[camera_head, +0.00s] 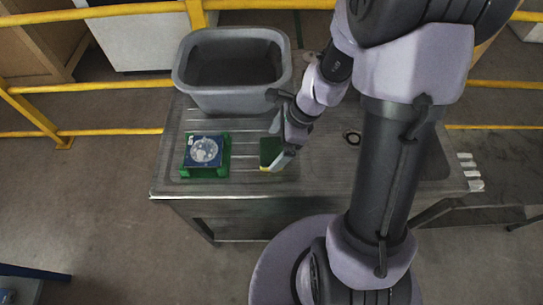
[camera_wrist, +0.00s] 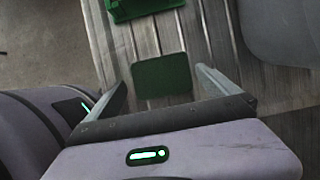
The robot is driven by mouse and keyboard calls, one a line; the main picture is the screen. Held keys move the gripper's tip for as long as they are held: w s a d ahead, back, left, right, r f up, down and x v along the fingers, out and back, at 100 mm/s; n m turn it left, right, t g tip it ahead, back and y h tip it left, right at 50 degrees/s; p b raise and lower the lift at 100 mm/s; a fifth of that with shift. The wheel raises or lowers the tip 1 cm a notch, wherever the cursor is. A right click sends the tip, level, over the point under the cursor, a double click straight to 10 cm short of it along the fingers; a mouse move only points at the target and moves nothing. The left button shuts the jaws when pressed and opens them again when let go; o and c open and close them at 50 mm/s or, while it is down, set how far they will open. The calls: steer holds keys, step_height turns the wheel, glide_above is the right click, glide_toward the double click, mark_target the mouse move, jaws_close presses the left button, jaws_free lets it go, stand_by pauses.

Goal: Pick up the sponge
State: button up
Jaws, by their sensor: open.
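The sponge (camera_head: 270,151) lies on the ribbed drainboard of the metal sink table; its top is dark green and a yellow edge shows at its near side. In the wrist view the sponge (camera_wrist: 162,76) sits just ahead of and between my two fingers, its near end close to the fingertips. My gripper (camera_wrist: 160,82) is open, one finger on each side. In the head view my gripper (camera_head: 277,143) is at the sponge, and part of the sponge's right side is hidden behind it. I cannot tell the height gap or any contact.
A green holder (camera_head: 221,171) with a blue tile-like piece (camera_head: 203,151) stands left of the sponge. A grey tub (camera_head: 185,80) stands behind at the table's (camera_head: 245,188) back edge. The sink and drain lie to the right, partly behind my arm. Yellow rails run behind the table.

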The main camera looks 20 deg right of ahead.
mark_target(272, 151)
steer(key=b+x, duration=0.1)
steer(key=x, duration=0.2)
steer(key=shift+d+f, duration=0.15)
steer(key=shift+c, duration=0.4)
steer(key=c, duration=1.1)
steer(key=shift+o, duration=0.2)
steer(key=shift+r, duration=0.3)
